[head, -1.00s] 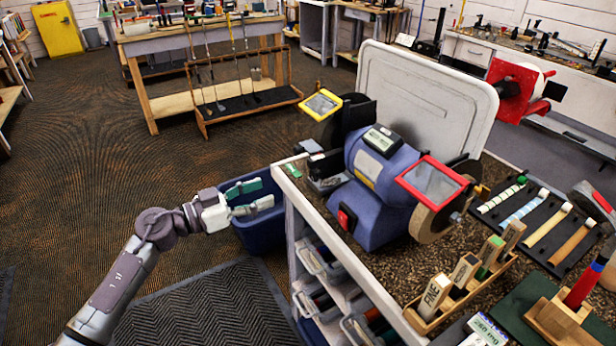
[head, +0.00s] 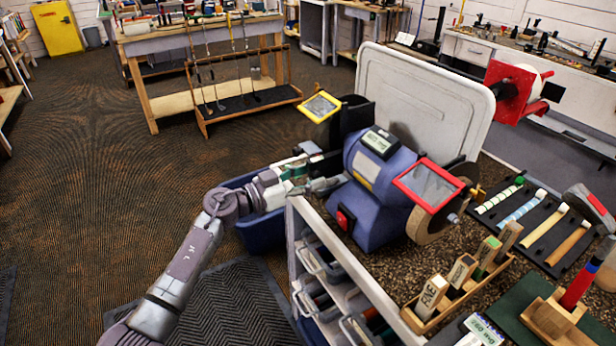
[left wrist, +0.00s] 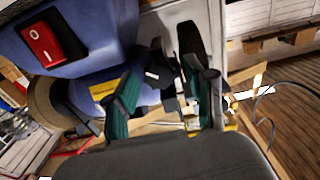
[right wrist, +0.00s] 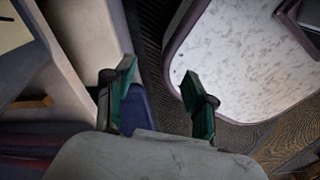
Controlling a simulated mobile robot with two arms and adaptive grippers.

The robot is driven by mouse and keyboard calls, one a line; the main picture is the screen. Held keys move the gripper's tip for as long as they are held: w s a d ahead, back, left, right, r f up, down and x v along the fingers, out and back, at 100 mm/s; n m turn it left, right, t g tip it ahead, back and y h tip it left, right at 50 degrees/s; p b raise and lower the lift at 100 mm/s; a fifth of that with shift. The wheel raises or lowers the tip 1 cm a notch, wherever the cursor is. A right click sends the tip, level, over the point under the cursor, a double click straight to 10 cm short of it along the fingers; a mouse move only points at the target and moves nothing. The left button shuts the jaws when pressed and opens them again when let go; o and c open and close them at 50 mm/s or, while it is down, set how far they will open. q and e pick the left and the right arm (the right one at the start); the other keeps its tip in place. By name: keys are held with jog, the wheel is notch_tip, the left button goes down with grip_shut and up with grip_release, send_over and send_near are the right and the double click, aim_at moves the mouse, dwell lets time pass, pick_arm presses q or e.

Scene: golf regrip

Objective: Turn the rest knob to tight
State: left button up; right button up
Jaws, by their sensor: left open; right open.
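The blue bench grinder (head: 382,190) stands on the bench, with its tool rest at its left wheel. My left gripper (head: 318,178) is at that left side, beside the rest. In the left wrist view its green fingers are spread apart, and small dark parts of the rest (left wrist: 170,88) show between and beyond them. The rest knob seems to be among these dark parts, but I cannot pick it out or tell its setting. No grip on it shows. My right gripper (right wrist: 160,78) is open and empty in the right wrist view, outside the head view.
A red switch (head: 345,218) is on the grinder's front. A yellow-framed shield (head: 321,106) and a red-framed shield (head: 430,184) stick out above the wheels. A wooden block holder (head: 458,290) stands front right. A blue bin (head: 258,236) is below the left arm.

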pick_arm(q)
grip_shut()
jog(key=shift+m+p, duration=0.3)
jog(key=shift+m, duration=0.4)
grip_release()
jog(key=v, duration=1.2)
